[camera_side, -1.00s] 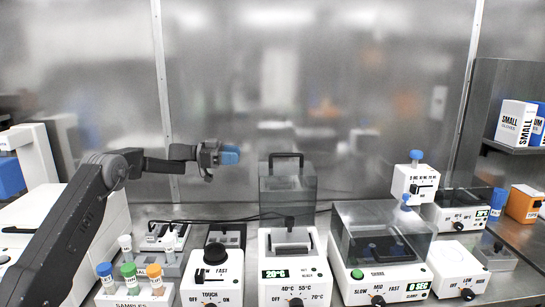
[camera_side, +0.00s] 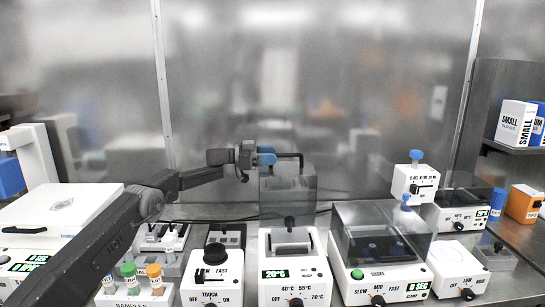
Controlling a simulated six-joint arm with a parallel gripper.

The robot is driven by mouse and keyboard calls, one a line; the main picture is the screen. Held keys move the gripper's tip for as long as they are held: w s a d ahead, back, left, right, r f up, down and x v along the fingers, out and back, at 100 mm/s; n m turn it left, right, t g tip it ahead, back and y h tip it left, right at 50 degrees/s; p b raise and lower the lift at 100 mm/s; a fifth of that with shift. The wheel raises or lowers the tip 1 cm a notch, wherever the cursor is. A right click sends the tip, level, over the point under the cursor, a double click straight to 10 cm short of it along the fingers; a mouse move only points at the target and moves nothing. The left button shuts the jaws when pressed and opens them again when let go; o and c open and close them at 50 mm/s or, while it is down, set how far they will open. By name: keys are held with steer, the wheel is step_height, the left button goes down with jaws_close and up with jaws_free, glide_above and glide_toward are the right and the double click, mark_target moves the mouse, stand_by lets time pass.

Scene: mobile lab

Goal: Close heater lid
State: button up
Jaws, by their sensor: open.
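The heater (camera_side: 305,268) is a white box with a 20°C display and a front knob, standing at the middle of the bench. Its clear grey lid (camera_side: 288,200) stands upright, open, at the back of the heater. A black handle (camera_side: 299,157) sits on the lid's top edge. My gripper (camera_side: 267,157), with blue fingers, is open at the left end of the handle. The fingers overlap the handle's left end in the picture; I cannot tell whether they touch it.
A shaker with a clear cover (camera_side: 382,236) stands right of the heater. A vortex mixer (camera_side: 213,278) and a sample rack (camera_side: 137,298) with capped tubes are to the left. A white pipette-like block (camera_side: 415,181) rises above the shaker.

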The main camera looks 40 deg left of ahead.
steer(key=shift+w+d, duration=0.35)
steer(key=shift+d, duration=0.1)
steer(key=shift+c, duration=0.5)
jaws_close()
steer(key=shift+a, duration=0.1)
